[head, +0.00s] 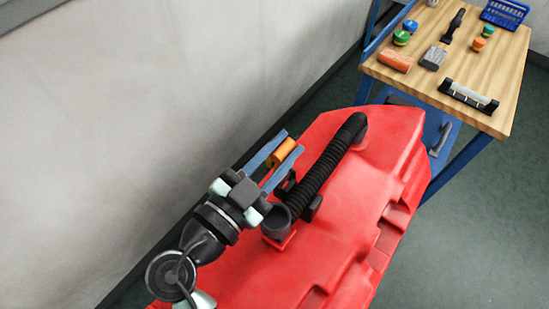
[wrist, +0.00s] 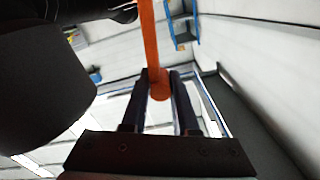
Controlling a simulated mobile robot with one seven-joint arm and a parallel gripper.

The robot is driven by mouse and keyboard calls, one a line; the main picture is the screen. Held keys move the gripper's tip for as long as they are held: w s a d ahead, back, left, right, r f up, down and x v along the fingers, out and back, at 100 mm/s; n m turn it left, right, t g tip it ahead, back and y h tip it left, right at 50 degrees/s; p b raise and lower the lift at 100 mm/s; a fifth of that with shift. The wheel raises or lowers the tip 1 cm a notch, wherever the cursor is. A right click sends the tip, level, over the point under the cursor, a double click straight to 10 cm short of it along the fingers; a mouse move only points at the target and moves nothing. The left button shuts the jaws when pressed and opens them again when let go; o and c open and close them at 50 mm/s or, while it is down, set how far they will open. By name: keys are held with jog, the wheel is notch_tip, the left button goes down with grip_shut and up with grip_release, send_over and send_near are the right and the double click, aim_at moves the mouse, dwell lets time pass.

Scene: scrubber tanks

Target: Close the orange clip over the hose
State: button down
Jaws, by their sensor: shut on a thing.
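My gripper (head: 289,143) is shut on the orange clip (head: 284,151), just left of the hose and above the red tank's left edge. In the wrist view the clip (wrist: 149,40) is an orange strip with a rounded end between my fingers (wrist: 160,82). It runs up out of the frame. The black ribbed hose (head: 325,165) lies along the tank's top, with a grey cuff (head: 275,220) at its near end. No orange shows across the hose in the head view. The clip's hinge is hidden.
The red tank (head: 340,230) fills the middle. Black bracket pieces (head: 312,208) flank the hose. A wooden-topped cart (head: 490,60) with several small items, including a blue basket (head: 504,13), stands at the upper right. A pale wall (head: 150,110) runs along the left.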

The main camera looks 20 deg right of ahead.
jog(key=shift+s+d+f+m+b, duration=0.15)
jog(key=shift+f+m+b, duration=0.1)
jog(key=shift+m+b, duration=0.15)
jog(key=shift+s+d+r+b, duration=0.15)
jog(key=shift+s+d+b, duration=0.2)
jog(key=shift+b, duration=0.45)
jog(key=shift+s, duration=0.15)
jog(key=c, duration=0.7)
grip_release()
notch_tip(320, 180, up, 10)
jog(key=p, duration=0.5)
